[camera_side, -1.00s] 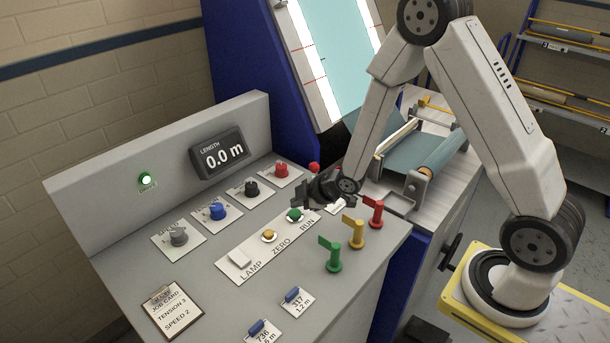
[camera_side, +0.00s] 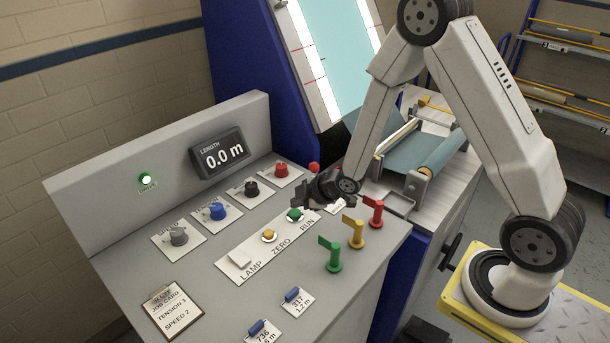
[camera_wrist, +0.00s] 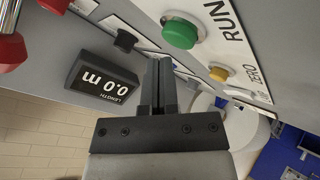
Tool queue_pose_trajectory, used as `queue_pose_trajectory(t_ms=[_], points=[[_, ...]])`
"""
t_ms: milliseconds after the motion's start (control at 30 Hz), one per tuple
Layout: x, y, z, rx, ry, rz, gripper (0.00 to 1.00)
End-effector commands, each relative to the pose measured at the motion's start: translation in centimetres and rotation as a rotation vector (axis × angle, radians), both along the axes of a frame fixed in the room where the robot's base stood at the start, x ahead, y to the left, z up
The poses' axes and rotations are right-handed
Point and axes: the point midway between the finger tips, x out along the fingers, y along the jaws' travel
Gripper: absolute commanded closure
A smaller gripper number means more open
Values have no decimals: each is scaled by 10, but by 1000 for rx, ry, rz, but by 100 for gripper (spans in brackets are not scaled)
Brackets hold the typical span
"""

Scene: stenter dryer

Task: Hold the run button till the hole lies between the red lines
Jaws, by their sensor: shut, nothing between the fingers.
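The green run button (camera_side: 294,214) sits at the RUN end of the white label strip, and it is large in the wrist view (camera_wrist: 181,32). My gripper (camera_side: 302,201) is shut and empty, its tips just above and beside the button. In the wrist view the fingertips (camera_wrist: 158,60) show a small gap from the button; contact cannot be told. The pale blue cloth (camera_side: 335,45) runs up the lit inspection panel, with short red lines (camera_side: 320,78) at its edge. A tiny dark mark is near its left edge; I cannot tell whether it is the hole. The length display (camera_side: 218,155) reads 0.0 m.
A yellow zero button (camera_side: 269,236) and white lamp switch (camera_side: 240,260) share the strip. Black (camera_side: 251,189), red (camera_side: 281,171), blue (camera_side: 217,211) and grey knobs (camera_side: 178,236) stand behind. Green (camera_side: 334,255), yellow (camera_side: 355,233) and red flags (camera_side: 376,213) stand at the right. A green lamp (camera_side: 145,179) glows.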

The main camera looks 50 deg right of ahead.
Motion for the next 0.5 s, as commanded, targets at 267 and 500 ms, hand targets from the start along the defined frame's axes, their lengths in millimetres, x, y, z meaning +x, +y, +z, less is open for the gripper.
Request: queue_pose_trajectory(t_ms=[267, 500], points=[[0, 0, -3, 0, 1, 0, 100], [0, 0, -8, 0, -1, -1, 100]])
